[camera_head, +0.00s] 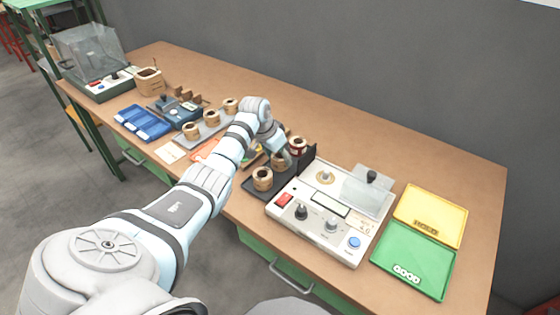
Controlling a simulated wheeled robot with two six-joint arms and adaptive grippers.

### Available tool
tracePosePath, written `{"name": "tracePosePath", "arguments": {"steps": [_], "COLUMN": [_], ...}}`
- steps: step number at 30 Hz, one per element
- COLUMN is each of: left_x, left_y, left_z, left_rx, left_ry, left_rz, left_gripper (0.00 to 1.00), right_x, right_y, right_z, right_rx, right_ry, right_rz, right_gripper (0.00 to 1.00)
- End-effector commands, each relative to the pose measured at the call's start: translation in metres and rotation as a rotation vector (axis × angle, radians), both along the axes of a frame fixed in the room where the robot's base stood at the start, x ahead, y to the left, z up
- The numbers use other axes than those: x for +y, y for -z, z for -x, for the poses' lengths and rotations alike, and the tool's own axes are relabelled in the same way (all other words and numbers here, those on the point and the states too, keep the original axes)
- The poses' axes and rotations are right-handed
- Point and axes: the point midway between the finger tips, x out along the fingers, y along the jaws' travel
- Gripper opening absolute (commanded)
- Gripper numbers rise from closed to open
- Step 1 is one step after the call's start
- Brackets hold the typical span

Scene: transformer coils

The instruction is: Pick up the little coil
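Several small tan coils stand in two groups. One group, with a front coil (262,179), a middle coil (278,162) and a dark red-banded coil (298,146), is on a black tray (254,189) beside the tester. The other group, with coils (191,130), (212,118) and (231,105), is on a grey tray (205,138) further left. My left gripper (284,156) points down at the black tray, close to the middle coil. Its fingers are small and partly hidden, so its opening and any contact are unclear. My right gripper is out of view.
A tester (325,215) with knobs and a clear cover stands right of the black tray. A yellow HOLD tray (430,208) and green GOOD tray (412,250) lie further right. Blue bins (142,122) and a clear-covered machine (95,70) are at left. The back table strip is clear.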

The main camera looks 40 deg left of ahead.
Motion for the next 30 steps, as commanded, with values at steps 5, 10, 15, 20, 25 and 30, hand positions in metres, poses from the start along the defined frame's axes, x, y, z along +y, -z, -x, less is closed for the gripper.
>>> {"name": "tracePosePath", "arguments": {"steps": [5,10,15,20,25,30], "left_x": [0.0,0.0,0.001,0.001,0.001,0.0], "left_y": [0.0,-0.001,-0.015,-0.055,-0.122,-0.175], "left_z": [0.0,0.0,0.0,-0.001,-0.001,-0.001], "left_rx": [0.0,0.0,-0.002,-0.006,-0.007,-0.005], "left_ry": [0.0,0.0,0.001,0.0,-0.001,0.0], "left_rz": [-0.001,-0.001,-0.001,-0.002,-0.001,0.001], "left_gripper": [0.16,0.15,0.15,0.15,0.15,0.15], "right_x": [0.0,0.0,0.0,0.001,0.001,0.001], "right_y": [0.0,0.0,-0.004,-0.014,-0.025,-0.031], "right_z": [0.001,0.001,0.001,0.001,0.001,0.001], "right_rx": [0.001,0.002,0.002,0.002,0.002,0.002], "right_ry": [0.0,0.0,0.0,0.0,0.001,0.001], "right_rz": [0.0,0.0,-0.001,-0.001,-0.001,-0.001], "right_gripper": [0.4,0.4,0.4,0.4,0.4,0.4]}}
